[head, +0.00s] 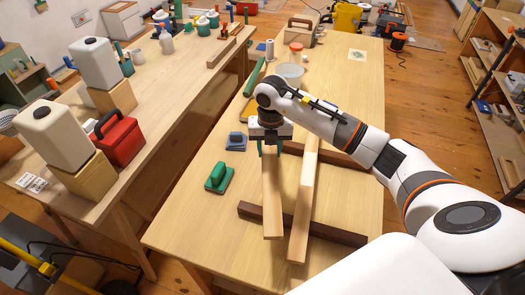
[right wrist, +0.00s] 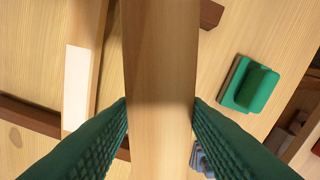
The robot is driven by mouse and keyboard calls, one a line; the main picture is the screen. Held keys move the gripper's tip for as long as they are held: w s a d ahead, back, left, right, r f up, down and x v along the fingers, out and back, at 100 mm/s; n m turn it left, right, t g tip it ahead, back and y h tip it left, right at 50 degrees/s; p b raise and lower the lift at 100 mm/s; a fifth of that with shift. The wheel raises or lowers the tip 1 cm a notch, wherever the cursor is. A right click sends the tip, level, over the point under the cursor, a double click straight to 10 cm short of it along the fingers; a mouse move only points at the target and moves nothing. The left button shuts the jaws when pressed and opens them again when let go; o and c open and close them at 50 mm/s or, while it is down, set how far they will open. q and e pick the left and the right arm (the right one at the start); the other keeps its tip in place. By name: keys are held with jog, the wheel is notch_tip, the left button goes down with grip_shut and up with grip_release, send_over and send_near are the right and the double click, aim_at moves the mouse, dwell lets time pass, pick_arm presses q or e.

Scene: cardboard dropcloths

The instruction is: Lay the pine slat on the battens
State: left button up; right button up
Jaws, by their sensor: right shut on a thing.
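My right gripper (head: 270,147) is shut on a pale pine slat (head: 272,200), with its green fingers on both sides of it. The right wrist view also shows this slat (right wrist: 160,50) between the fingertips (right wrist: 160,108). Two dark brown battens lie across the table, a near one (head: 340,236) and a far one (head: 344,160). The held slat passes over the near batten; I cannot tell whether it touches. A second pale slat (head: 302,205) lies across the battens just to the right, apart from it. My left gripper is out of view.
A green block-shaped tool (head: 219,178) and a blue-grey one (head: 236,142) stand on the table (head: 190,235) left of the slats. A clear tub (head: 290,72) is behind my arm. A side bench at left holds white jugs and a red case (head: 118,140). The table's near left is clear.

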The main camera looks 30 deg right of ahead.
aim_at(274, 149)
jog(key=d+m, duration=0.1)
jog(key=m, duration=0.2)
jog(key=shift+w+d, duration=0.15)
jog(key=shift+d+f+m, duration=0.15)
jog(key=shift+f+m, duration=0.05)
jog(key=shift+m, duration=0.3)
notch_tip(274, 149, down, 8)
jog(key=b, duration=0.5)
jog(key=shift+r+b, duration=0.2)
jog(key=shift+b, duration=0.1)
jog(key=shift+f+b, duration=0.4)
jog(key=shift+f, duration=0.2)
jog(key=o, duration=1.2)
notch_tip(274, 149, up, 12)
jog(key=shift+r+b, duration=0.1)
jog(key=shift+b, duration=0.75)
